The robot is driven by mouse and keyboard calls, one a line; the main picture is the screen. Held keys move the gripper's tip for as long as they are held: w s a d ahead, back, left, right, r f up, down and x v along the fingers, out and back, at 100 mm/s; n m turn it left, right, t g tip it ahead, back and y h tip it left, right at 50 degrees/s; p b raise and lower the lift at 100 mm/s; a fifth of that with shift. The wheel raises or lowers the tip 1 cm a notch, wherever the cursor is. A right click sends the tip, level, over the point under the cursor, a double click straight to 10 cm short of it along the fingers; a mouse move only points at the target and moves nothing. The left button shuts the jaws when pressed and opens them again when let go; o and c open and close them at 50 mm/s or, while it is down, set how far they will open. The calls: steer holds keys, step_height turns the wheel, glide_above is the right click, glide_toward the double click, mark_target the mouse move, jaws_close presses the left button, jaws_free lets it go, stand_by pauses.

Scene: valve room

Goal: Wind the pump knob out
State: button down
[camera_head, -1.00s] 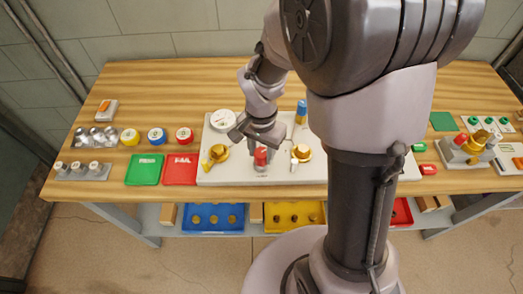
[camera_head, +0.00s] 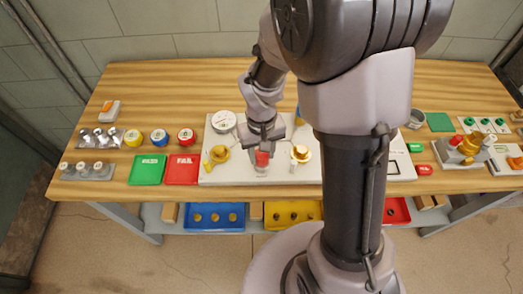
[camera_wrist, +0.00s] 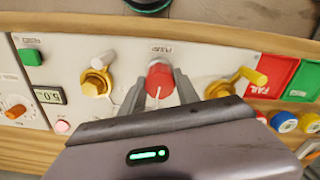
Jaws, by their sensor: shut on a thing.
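The pump knob (camera_wrist: 160,80) is red with a white line on its face, below a small label on the pale panel (camera_wrist: 110,55). In the head view the knob (camera_head: 262,159) stands near the panel's front edge, between two brass valves. My gripper (camera_wrist: 160,98) has one finger on each side of the knob and is shut on it. In the head view my gripper (camera_head: 262,148) comes down on the knob from behind and hides part of it.
Brass valves stand close on both sides, the left one (camera_head: 219,154) and the right one (camera_head: 300,153). A round gauge (camera_head: 223,121) sits behind. Green (camera_head: 147,170) and red FAIL (camera_head: 182,170) mats lie to the left.

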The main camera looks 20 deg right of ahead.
mark_target(261, 154)
steer(key=shift+n, duration=0.8)
steer(key=c, duration=0.9)
jaws_free()
step_height(261, 154, up, 17)
steer(key=p, duration=0.6)
steer(key=shift+r, duration=0.2)
